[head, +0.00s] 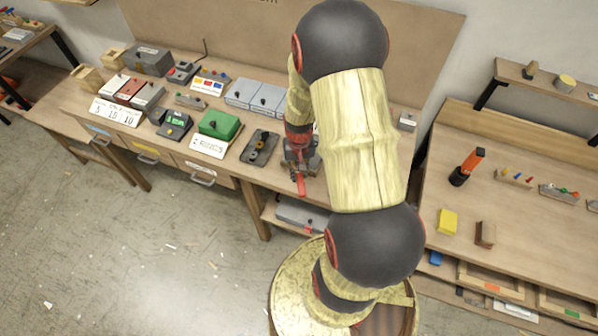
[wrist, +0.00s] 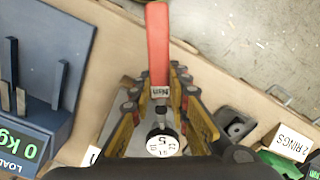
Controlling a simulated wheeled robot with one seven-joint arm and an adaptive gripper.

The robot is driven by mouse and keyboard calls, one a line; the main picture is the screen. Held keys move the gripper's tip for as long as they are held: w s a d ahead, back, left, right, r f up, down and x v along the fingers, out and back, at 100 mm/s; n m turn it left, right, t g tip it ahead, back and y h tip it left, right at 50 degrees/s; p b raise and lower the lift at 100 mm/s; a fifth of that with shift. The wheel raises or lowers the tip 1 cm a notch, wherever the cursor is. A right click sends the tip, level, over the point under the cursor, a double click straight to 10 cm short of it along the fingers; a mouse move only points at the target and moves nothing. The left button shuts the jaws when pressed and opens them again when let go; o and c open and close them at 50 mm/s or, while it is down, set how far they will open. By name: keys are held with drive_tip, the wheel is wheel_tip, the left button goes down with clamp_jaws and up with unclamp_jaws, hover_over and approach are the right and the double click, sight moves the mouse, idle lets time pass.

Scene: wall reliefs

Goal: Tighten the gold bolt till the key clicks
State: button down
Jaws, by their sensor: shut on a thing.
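The key has a red handle (wrist: 157,45), a small label reading Nm and a round white dial (wrist: 163,146) with numbers. Its red handle (head: 300,184) also shows in the head view, sticking out toward the front edge of the long bench. My gripper (wrist: 160,88) has its yellow-and-black fingers on both sides of the key and is shut on it. In the head view my gripper (head: 300,153) is low over the bench, partly behind my arm. I cannot make out the gold bolt; the key's lower end is hidden.
A dark plate with holes (head: 260,147) lies just left of my gripper. A green box (head: 219,124) and grey boxes (head: 255,96) stand further left. In the wrist view a blue-grey load scale (wrist: 38,85) is at left and a 2 RINGS card (wrist: 291,142) at right.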

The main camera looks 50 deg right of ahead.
drive_tip(key=shift+w+a+m, duration=0.7)
drive_tip(key=shift+w+m, duration=0.05)
drive_tip(key=shift+m, duration=0.35)
idle(1.5)
drive_tip(key=shift+w+a+r+m, duration=0.1)
drive_tip(key=shift+w+a+m, duration=0.2)
drive_tip(key=shift+w+m, duration=0.25)
drive_tip(key=shift+w+a+m, duration=0.25)
drive_tip(key=shift+w+m, duration=0.1)
drive_tip(key=shift+m, duration=0.4)
idle(2.0)
drive_tip(key=shift+s, duration=0.1)
drive_tip(key=shift+s+d+n, duration=0.35)
drive_tip(key=shift+s+n, duration=0.15)
drive_tip(key=shift+n, duration=0.3)
drive_tip(key=shift+r, duration=0.1)
drive_tip(key=shift+r+p, duration=1.8)
drive_tip(key=shift+r, duration=0.55)
